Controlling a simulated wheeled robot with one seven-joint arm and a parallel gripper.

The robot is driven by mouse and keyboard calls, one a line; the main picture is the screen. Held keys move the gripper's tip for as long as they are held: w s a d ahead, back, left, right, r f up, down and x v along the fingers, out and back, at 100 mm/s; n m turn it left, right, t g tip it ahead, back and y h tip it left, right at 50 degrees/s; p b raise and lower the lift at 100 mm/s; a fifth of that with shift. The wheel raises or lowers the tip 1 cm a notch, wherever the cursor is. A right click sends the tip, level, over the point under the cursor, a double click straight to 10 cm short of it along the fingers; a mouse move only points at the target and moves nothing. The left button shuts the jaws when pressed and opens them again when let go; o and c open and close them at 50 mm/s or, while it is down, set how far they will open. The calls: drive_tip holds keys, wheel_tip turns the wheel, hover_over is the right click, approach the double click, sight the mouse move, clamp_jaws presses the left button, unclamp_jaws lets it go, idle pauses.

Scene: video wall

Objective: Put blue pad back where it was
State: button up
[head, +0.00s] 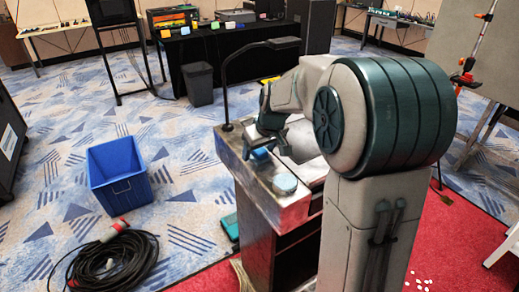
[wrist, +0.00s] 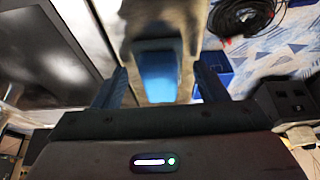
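A small blue pad (wrist: 157,76) lies on the metal top of a stand (head: 228,150), at its far left part. In the head view the pad (head: 260,154) shows just under my gripper (head: 256,146). In the wrist view the two dark fingers of my gripper (wrist: 160,86) are spread wide, one on each side of the pad, with a gap to it on both sides. I cannot tell how far the fingertips are above the surface.
A thin black curved lamp or microphone arm (head: 226,90) rises from the stand's far corner, near my arm. A blue crate (head: 118,172) and a coil of black cable (head: 108,262) lie on the floor to the left. A black bin (head: 198,84) stands behind.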

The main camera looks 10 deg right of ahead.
drive_tip(key=shift+r, duration=0.1)
drive_tip(key=shift+r, duration=0.25)
drive_tip(key=v, duration=1.2)
drive_tip(key=s+f+m, duration=0.1)
drive_tip(key=s+f, duration=0.2)
drive_tip(key=s, duration=0.4)
drive_tip(key=s+a+f+m+g+h, duration=0.1)
drive_tip(key=s+f, duration=0.3)
drive_tip(key=s, duration=0.4)
drive_tip(key=s+f+m, duration=0.1)
drive_tip(key=s+f, duration=0.3)
drive_tip(key=s, duration=0.3)
drive_tip(key=shift+s+a+m, duration=0.3)
drive_tip(key=shift+s+a, duration=0.05)
drive_tip(key=shift+s, duration=0.05)
drive_tip(key=shift+f, duration=0.1)
